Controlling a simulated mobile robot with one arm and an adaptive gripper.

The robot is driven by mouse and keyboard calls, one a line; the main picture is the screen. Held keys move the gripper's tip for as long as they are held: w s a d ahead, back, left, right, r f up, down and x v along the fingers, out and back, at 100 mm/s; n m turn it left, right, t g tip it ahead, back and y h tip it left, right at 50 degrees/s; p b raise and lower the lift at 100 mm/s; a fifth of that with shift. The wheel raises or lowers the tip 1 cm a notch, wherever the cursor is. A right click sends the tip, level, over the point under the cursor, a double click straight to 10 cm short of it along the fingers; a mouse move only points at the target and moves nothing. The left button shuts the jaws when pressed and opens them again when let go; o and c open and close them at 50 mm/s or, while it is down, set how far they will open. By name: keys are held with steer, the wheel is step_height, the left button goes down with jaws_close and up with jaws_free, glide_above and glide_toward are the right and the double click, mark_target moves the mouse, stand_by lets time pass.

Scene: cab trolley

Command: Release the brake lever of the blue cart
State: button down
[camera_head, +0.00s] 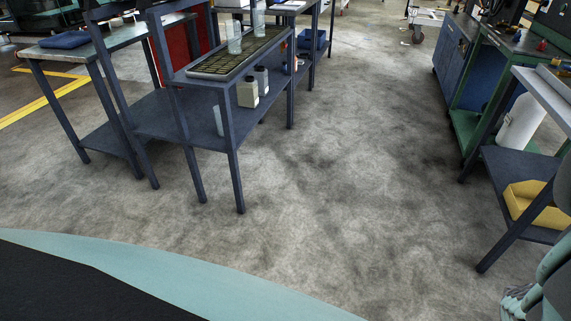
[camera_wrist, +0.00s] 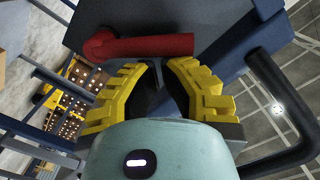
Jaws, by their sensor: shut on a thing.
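In the wrist view, a red brake lever (camera_wrist: 145,46) lies across the upper middle, bent at its left end. It is mounted against a blue cart (camera_wrist: 240,22), which fills the upper right. My gripper (camera_wrist: 162,66) has yellow ribbed fingers that reach up to the lever. A black bar handle (camera_wrist: 285,110) curves out at the right of the gripper. In the head view neither the lever nor my gripper shows.
In the head view, a dark blue table (camera_head: 180,80) with bottles and a tray stands at upper left. A shelf unit (camera_head: 495,180) with a yellow bin (camera_head: 535,203) stands at right. The grey floor (camera_head: 340,170) between them is clear.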

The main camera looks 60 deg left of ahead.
steer(key=shift+w+a+n, duration=0.2)
steer(key=shift+w+n, duration=0.1)
steer(key=shift+n, duration=0.2)
steer(key=shift+w+a+f+n+b, duration=0.2)
steer(key=shift+f+n+b, duration=0.15)
steer(key=shift+n+b, duration=0.25)
steer(key=n+b, duration=0.1)
steer(key=w+a+f+n+b, duration=0.1)
steer(key=n+b, duration=0.1)
steer(key=f+n+b, duration=0.1)
steer(key=shift+w+a+g, duration=0.15)
steer(key=shift+w+g, duration=0.1)
steer(key=shift+g, duration=0.05)
steer(key=shift+w+f+b, duration=0.1)
steer(key=shift+b, duration=0.2)
stand_by(0.3)
